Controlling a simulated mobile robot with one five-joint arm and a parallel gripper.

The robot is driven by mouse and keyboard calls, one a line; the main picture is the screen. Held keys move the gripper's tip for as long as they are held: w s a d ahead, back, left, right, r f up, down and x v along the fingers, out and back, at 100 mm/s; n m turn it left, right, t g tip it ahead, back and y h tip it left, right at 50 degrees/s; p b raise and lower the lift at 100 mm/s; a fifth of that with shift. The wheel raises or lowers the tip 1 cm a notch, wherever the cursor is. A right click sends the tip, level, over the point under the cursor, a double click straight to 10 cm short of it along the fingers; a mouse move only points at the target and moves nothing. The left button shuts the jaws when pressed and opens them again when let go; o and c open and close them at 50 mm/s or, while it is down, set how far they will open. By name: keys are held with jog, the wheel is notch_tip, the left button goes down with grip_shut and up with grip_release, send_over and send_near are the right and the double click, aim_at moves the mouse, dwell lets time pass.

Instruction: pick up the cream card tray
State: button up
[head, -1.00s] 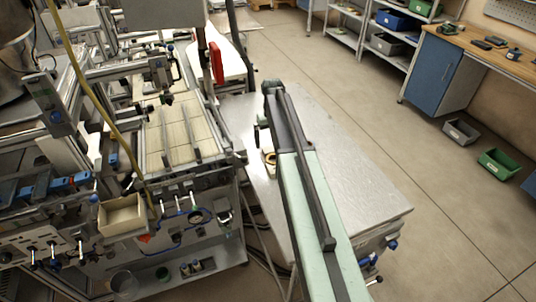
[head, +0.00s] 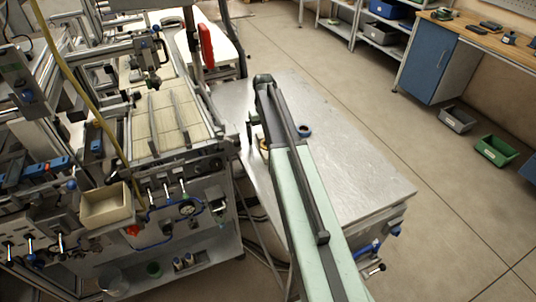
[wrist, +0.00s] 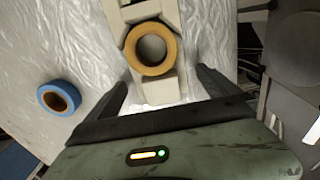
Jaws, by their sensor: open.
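The cream card tray (wrist: 147,9) is a long pale piece on the metal bench top in the wrist view, running up past the top edge. A tan tape reel (wrist: 133,47) lies on it, and a cream block-like part (wrist: 160,90) shows just below the reel. My gripper (wrist: 161,77) is open, its dark fingers to the left and right of the near end of the tray, with nothing gripped. In the head view my arm hides most of the tray; the tan reel (head: 264,145) peeks out left of the arm.
A blue tape reel (wrist: 59,97) lies left of the tray; it shows right of my arm in the head view (head: 304,131). The metal bench (head: 350,165) is otherwise bare on its right. A machine with a cream bin (head: 107,206) stands close on the left.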

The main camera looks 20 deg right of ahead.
jog(key=shift+f, duration=0.2)
jog(key=shift+c, duration=0.7)
jog(key=c, duration=1.5)
jog(key=shift+o, duration=0.2)
